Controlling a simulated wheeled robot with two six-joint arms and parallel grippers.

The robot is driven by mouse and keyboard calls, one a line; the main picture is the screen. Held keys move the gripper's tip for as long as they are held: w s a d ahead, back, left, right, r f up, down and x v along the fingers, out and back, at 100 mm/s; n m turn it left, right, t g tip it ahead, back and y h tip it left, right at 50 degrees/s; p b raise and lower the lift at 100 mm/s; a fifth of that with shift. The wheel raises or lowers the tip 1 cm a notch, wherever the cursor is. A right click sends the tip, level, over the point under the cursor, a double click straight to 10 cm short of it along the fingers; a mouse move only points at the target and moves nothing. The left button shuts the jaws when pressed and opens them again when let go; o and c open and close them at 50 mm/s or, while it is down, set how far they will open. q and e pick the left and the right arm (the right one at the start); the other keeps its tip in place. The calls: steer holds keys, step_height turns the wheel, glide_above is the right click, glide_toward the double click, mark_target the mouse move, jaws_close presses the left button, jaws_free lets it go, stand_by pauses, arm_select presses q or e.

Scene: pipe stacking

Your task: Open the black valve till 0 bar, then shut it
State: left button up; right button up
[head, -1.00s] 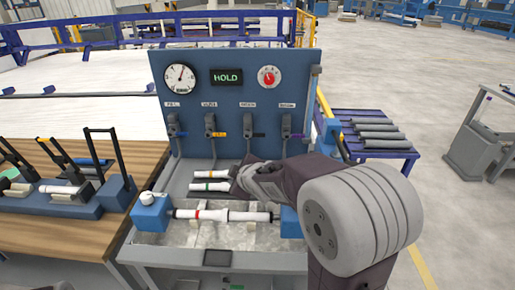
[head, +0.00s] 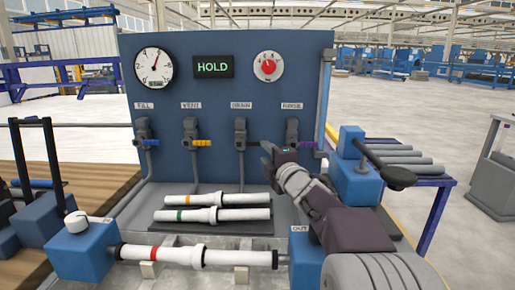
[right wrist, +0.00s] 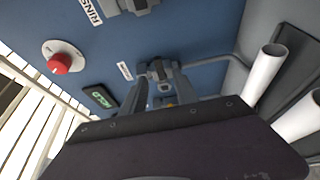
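The black valve (head: 240,135) is on the blue panel under the DRAIN label, third from the left, its black handle pointing sideways to the right. The pressure gauge (head: 154,67) at the panel's upper left has its needle slightly right of straight up; the exact value is too small to read. The display (head: 213,67) reads HOLD. My right gripper (head: 268,150) is just right of the black valve. In the right wrist view its fingers (right wrist: 158,100) are apart, with the valve (right wrist: 156,72) showing between and beyond them; contact cannot be told. My left gripper is out of view.
Blue-handled (head: 151,143), orange-handled (head: 203,143) and purple-handled (head: 308,145) valves flank the black one. A red knob (head: 268,67) is above. White pipes (head: 217,199) lie below the panel, and a red-banded pipe (head: 200,256) spans two blue blocks in front.

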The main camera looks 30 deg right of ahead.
mark_target(257, 144)
steer(key=w, duration=0.5)
steer(key=w+d, duration=0.1)
steer(key=w, duration=0.2)
steer(key=shift+w+d+b, duration=0.1)
steer(key=shift+w+b, duration=0.2)
steer(key=shift+w, duration=0.05)
jaws_close()
stand_by(0.9)
